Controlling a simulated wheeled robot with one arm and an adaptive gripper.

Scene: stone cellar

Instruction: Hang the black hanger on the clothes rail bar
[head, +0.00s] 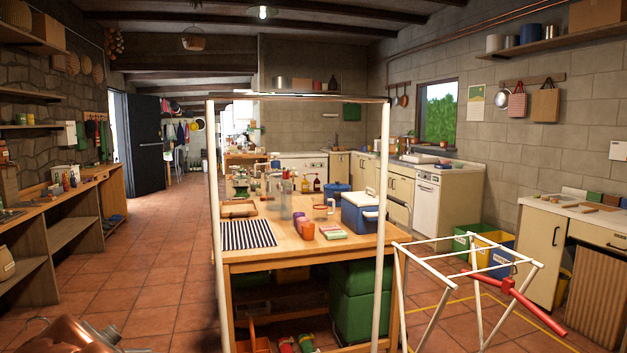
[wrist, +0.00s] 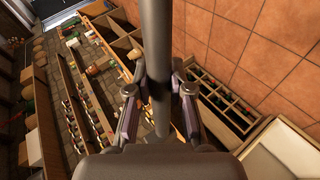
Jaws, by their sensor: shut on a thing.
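The clothes rail stands in front of the table in the head view, with two pale upright posts and a level bar (head: 300,97) across the top. No hanger shows on the bar. In the wrist view my gripper (wrist: 159,104) is closed around a dark grey-black bar-like part, which I take to be the black hanger (wrist: 157,35). It runs from between the fingers up to the top edge of the picture. The rest of its shape is not clear.
A wooden table (head: 310,247) with a striped mat and a blue cooler (head: 362,215) stands behind the rail. A white drying rack (head: 470,240) with a red piece on it stands to the right. Tiled floor (head: 165,285) lies open to the left of the rail.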

